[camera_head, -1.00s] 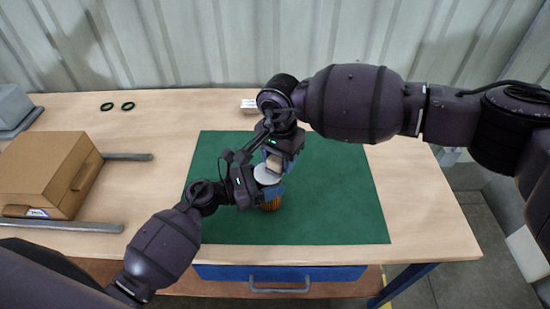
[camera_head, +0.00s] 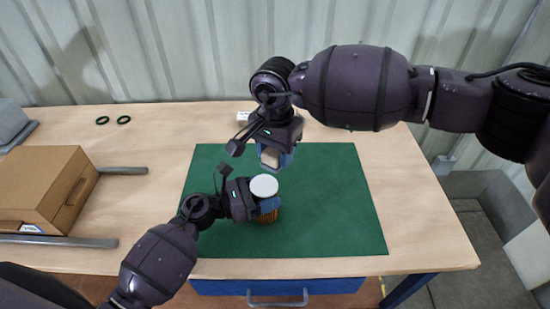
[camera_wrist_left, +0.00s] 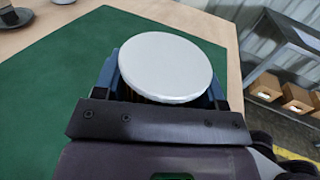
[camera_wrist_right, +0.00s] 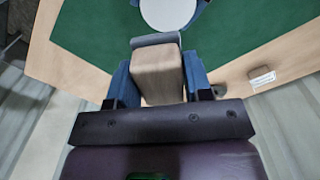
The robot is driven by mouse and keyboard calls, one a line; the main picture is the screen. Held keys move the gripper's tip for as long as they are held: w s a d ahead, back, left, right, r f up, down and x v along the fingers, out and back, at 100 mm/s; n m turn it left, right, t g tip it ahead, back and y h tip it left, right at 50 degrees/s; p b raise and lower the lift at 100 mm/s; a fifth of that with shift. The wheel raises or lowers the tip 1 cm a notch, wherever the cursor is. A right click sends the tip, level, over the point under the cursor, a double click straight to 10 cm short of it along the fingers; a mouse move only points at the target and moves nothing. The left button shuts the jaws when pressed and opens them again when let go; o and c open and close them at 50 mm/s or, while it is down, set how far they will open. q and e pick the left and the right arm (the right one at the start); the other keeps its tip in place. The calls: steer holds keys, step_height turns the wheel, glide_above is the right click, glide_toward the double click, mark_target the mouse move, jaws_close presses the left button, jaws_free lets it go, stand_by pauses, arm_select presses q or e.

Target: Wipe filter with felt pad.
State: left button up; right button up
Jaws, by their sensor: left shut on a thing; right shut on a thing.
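The filter (camera_head: 264,186) is a cylinder with a white round cap and an orange pleated side, upright over the green mat. My left gripper (camera_head: 262,205) is shut around its side. In the left wrist view the white cap (camera_wrist_left: 168,66) sits between the blue fingers. My right gripper (camera_head: 275,158) is shut on the felt pad (camera_wrist_right: 157,72), which has a wooden block back and a grey face at its far end. The pad is above and behind the filter, apart from it. The cap also shows past the pad in the right wrist view (camera_wrist_right: 168,12).
The green mat (camera_head: 330,215) is otherwise clear. A cardboard box (camera_head: 45,185) stands at the left between two grey rails. Two dark rings (camera_head: 123,120) lie at the back left. A small white label (camera_head: 243,116) is at the table's back. A blue drawer (camera_head: 300,290) is below the front edge.

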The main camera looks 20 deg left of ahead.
arm_select(q)
steer(key=o, duration=1)
arm_select(e)
steer(key=shift+r, duration=0.1)
arm_select(q)
steer(key=shift+a, duration=0.1)
steer(key=v, duration=1.2)
arm_select(e)
steer(key=shift+r, duration=0.15)
arm_select(q)
steer(key=shift+w+r+p, duration=0.1)
steer(key=shift+r+p, duration=0.2)
steer(key=shift+r, duration=0.15)
arm_select(e)
steer(key=shift+r, duration=1.35)
